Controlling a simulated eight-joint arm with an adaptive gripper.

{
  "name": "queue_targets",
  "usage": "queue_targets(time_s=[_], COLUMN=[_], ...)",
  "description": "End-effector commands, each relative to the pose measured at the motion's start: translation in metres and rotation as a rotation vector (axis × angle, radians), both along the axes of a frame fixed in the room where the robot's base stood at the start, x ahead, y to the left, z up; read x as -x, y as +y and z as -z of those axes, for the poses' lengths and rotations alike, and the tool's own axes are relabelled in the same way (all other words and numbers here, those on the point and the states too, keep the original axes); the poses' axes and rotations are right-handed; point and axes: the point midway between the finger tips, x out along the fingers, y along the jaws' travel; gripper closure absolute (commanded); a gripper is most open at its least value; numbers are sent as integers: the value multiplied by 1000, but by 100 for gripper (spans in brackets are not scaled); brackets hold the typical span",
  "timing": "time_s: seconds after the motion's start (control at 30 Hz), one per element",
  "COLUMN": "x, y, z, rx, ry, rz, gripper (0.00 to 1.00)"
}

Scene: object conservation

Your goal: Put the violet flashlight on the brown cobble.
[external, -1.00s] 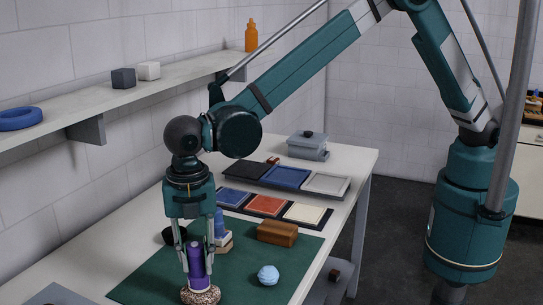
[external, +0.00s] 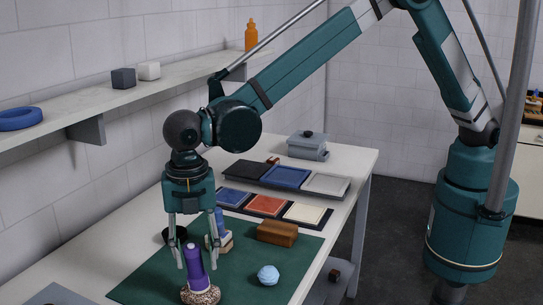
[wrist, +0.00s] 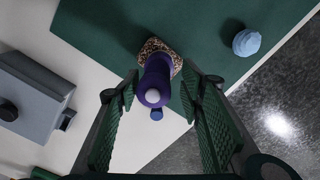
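The violet flashlight (external: 194,262) stands on the speckled brown cobble (external: 200,291), leaning a little to the left in the external view. In the wrist view the flashlight (wrist: 156,82) shows end-on, with the cobble (wrist: 152,46) beneath it. My gripper (external: 196,263) is open around the upper part of the flashlight, with a finger on each side. The wrist view shows gaps between the flashlight and both finger pads. The exact contact under the flashlight is hidden.
A light blue ball (external: 268,275) lies on the green mat (external: 150,279) right of the cobble. A brown wooden block (external: 277,233), a dark bowl and a blue item on a tan block stand behind. Coloured trays (external: 266,205) lie farther back.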

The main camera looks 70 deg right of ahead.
Motion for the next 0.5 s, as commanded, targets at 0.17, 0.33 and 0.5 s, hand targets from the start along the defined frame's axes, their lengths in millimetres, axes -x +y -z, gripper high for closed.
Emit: queue_targets(time_s=[0.17, 0.33, 0.5], x=[0, 0, 0], y=[0, 0, -1], z=[-24, -52, -79], rx=[0, 0, 0], ry=[0, 0, 0], rz=[0, 0, 0], gripper=[62, 62, 62])
